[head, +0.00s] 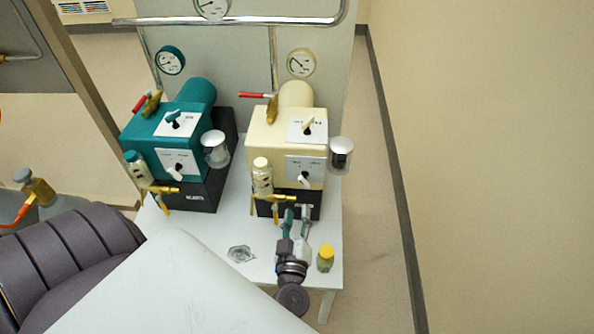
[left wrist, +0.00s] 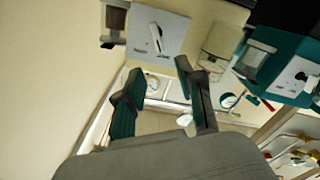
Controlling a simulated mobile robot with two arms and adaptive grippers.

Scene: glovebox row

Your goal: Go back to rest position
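My left gripper (head: 296,217) is in the head view, over the front of the white bench, just in front of the cream machine (head: 262,128). Its two fingers point away toward that machine's dark base. In the left wrist view the gripper (left wrist: 160,75) shows two teal-and-dark fingers spread apart with a clear gap. Nothing is held between them. The cream machine also shows in the left wrist view, with its switch plate (left wrist: 158,35) beyond the fingertips. My right gripper is not in view.
A small yellow-capped jar (head: 325,260) stands close right of my left gripper. A clear, shiny item (head: 240,254) lies to its left on the bench (head: 215,235). A teal machine (head: 168,150) stands at the left. Open floor (head: 372,190) lies between bench and right wall.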

